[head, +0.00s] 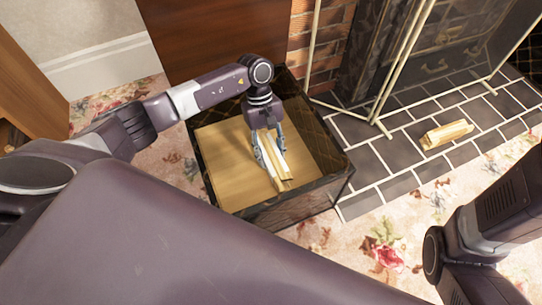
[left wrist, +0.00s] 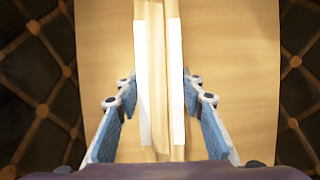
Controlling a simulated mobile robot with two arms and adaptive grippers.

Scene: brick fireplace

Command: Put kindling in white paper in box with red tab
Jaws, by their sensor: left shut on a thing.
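A bundle of kindling in white paper (head: 280,175) is between the fingers of my left gripper (head: 270,148), inside a dark box with a diamond-patterned wall (head: 320,187). The left gripper is shut on this bundle and points down into the box. In the left wrist view, the kindling (left wrist: 157,60) shows pale sticks with white paper strips along its sides, over the light brown box floor (left wrist: 235,60). I cannot tell whether it touches the floor. No red tab shows on the box. My right arm is at lower right, its gripper out of view.
Another pale wooden bundle (head: 446,134) lies on the dark tiled hearth (head: 400,155) at right. Thin brass-coloured bars (head: 398,70) stand in front of the fireplace, close to the box. Flowered carpet (head: 385,245) is clear in front of the box.

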